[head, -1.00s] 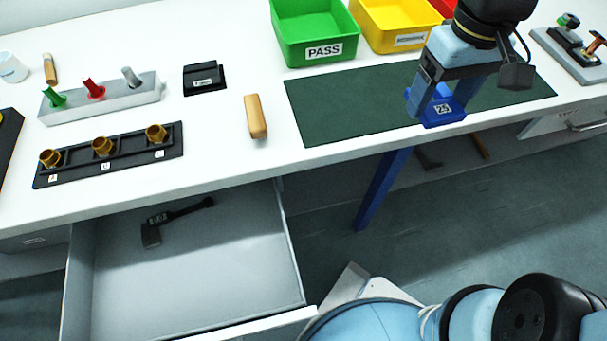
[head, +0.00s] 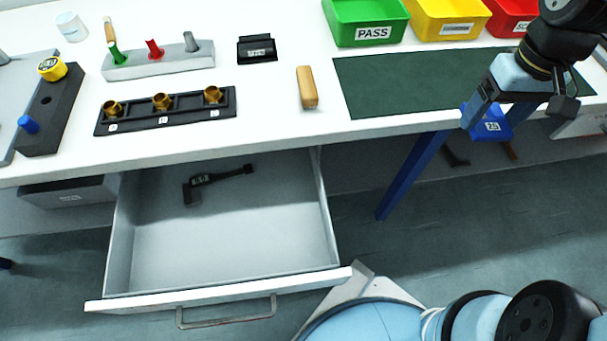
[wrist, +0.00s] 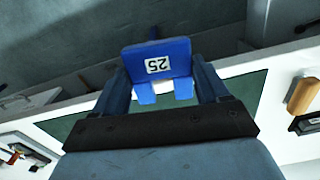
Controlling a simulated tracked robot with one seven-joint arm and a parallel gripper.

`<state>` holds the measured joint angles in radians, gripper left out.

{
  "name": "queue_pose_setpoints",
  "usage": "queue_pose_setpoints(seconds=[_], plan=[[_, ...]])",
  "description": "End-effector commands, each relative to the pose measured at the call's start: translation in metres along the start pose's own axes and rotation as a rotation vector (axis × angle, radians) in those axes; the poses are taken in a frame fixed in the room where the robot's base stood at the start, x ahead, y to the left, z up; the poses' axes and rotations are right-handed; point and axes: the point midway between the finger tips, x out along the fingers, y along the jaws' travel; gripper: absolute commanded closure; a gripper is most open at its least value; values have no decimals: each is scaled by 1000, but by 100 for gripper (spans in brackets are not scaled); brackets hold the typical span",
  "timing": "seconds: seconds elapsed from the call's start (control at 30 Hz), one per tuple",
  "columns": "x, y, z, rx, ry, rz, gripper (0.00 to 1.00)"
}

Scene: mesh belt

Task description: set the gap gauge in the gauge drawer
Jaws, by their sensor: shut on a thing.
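The gap gauge is a blue forked block marked 25 (head: 490,123). My gripper (head: 478,110) is shut on it. In the head view it hangs at the right, overlapping the table's front edge with floor behind its lower part. In the wrist view the gauge (wrist: 157,62) sits between the two fingers, its label facing the camera and its two prongs pointing back towards the palm. A pulled-out grey drawer (head: 225,290) is at lower left, well left of my gripper. Its front label is not visible, so I cannot confirm it is the gauge drawer.
A dark caliper-like tool (head: 215,181) lies at the back of the open drawer; its front floor is clear. A wooden-handled block (head: 307,88), a black tray of brass fittings (head: 166,108) and a green mat (head: 400,85) are on the table. A blue table leg (head: 408,178) stands between drawer and gripper.

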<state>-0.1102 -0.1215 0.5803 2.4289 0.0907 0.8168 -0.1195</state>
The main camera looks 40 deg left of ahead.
Motion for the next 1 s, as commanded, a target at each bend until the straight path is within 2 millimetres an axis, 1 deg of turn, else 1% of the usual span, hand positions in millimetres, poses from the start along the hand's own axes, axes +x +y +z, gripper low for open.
queue_pose_setpoints(seconds=[0.17, 0.27, 1.0], plan=[[27, 36, -6, 74, -5, -4, 73], [47, 63, -11, 128, -6, -5, 73], [201, 271, -51, 545, -2, -1, 73]])
